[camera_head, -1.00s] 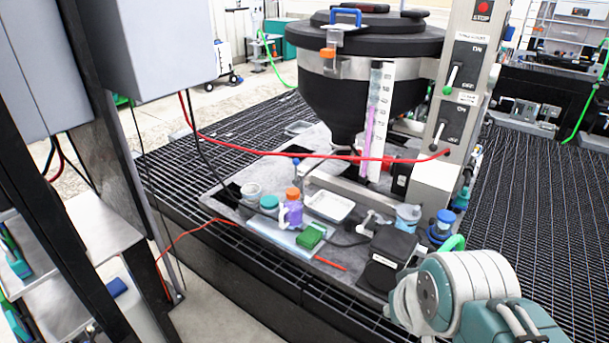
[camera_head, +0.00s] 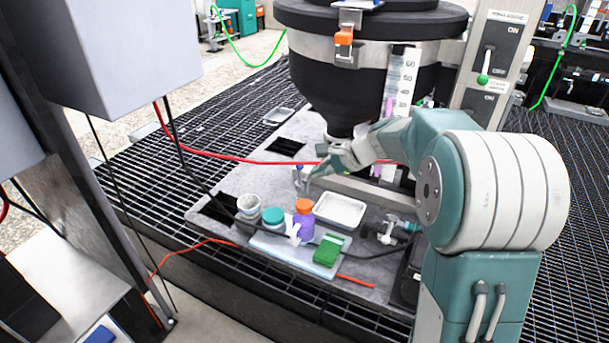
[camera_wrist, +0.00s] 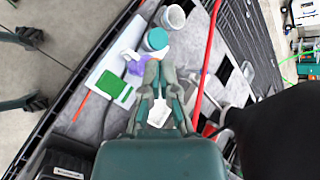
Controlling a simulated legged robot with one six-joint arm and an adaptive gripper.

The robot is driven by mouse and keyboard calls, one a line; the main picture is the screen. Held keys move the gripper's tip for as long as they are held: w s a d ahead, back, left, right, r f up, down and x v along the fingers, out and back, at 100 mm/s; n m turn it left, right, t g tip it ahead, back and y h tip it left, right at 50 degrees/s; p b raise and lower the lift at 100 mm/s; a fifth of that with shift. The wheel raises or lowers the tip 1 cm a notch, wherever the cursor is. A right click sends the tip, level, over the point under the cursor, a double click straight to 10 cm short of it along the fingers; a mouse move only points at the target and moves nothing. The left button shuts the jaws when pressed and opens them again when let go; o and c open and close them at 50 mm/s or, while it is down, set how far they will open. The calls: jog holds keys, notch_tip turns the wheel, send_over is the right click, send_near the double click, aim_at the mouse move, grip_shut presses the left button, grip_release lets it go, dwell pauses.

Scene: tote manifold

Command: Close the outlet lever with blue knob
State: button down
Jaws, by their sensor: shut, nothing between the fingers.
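The black hopper (camera_head: 375,85) stands on the grey deck, with its outlet under the cone. A small blue knob (camera_head: 298,163) shows at the outlet's left side, right by my fingers in the head view. Its lever is mostly hidden behind my gripper. My gripper (camera_head: 303,183) is shut and empty, reaching leftward in front of the hopper's bottom and pointing down. In the wrist view my closed fingers (camera_wrist: 160,68) lie over the deck, left of the red hose. I cannot tell whether they touch the lever, and the knob is not clear in that view.
A white tray (camera_head: 340,210), a purple bottle with orange cap (camera_head: 302,222), teal-lidded jar (camera_head: 273,219) and green block (camera_head: 327,250) sit below my gripper. A red hose (camera_head: 240,158) crosses behind it. A grey switch column (camera_head: 495,60) stands at right.

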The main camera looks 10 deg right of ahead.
jog(key=w+d+f+m+t+y, duration=0.2)
jog(key=w+d+f+m, duration=0.35)
jog(key=w+f, duration=0.4)
jog(key=m+t, duration=0.4)
jog(key=m, duration=0.3)
send_near(300, 177)
jog(key=w+a, duration=0.4)
jog(key=w, duration=0.1)
jog(key=shift+w+a+f, duration=0.2)
jog(key=shift+w+f, duration=0.1)
jog(key=shift+f, duration=0.2)
